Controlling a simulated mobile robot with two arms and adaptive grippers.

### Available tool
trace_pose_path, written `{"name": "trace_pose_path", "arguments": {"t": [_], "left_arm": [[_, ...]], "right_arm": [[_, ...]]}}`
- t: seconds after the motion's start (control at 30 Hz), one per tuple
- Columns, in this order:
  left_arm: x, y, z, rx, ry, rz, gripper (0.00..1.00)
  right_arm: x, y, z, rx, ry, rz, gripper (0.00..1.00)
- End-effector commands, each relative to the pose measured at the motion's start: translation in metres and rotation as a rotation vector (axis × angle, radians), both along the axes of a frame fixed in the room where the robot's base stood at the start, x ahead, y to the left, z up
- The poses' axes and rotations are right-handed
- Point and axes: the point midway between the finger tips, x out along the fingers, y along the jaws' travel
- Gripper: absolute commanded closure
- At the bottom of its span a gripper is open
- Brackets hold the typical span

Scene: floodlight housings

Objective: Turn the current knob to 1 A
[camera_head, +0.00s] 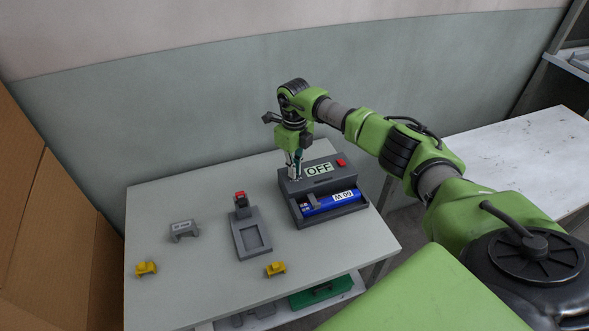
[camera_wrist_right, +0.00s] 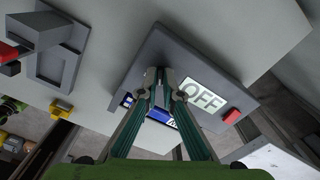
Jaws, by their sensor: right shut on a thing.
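The dark grey tester unit (camera_head: 283,184) stands at the right of the table. Its display (camera_head: 318,169) reads OFF, and a red button (camera_head: 341,162) sits to the right of it. A blue cylinder labelled "60 W" (camera_head: 325,204) lies in the unit's front trough. My right gripper (camera_head: 294,176) points down at the unit's left top, beside the display. In the right wrist view its fingers (camera_wrist_right: 160,75) are close together over the unit (camera_wrist_right: 160,48), next to the display (camera_wrist_right: 203,95). The current knob itself is hidden between the fingertips. My left gripper is out of view.
A grey fixture with a red top (camera_head: 250,232) stands left of the unit. Farther left are a small grey labelled bracket (camera_head: 183,230) and a yellow piece (camera_head: 146,268); another yellow piece (camera_head: 275,268) lies near the front edge. A green case (camera_head: 318,293) is on the lower shelf.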

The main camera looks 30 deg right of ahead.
Motion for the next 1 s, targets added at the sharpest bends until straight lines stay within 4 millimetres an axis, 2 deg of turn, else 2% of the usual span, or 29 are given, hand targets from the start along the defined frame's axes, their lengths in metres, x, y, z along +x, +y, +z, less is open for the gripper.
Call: {"name": "trace_pose_path", "arguments": {"t": [0.47,1.0], "left_arm": [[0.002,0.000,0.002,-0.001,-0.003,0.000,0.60],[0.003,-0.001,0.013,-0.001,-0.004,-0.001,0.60]], "right_arm": [[0.001,0.000,0.002,-0.001,-0.002,-0.452,1.00],[0.001,0.000,0.003,0.001,-0.003,-0.957,1.00]]}}
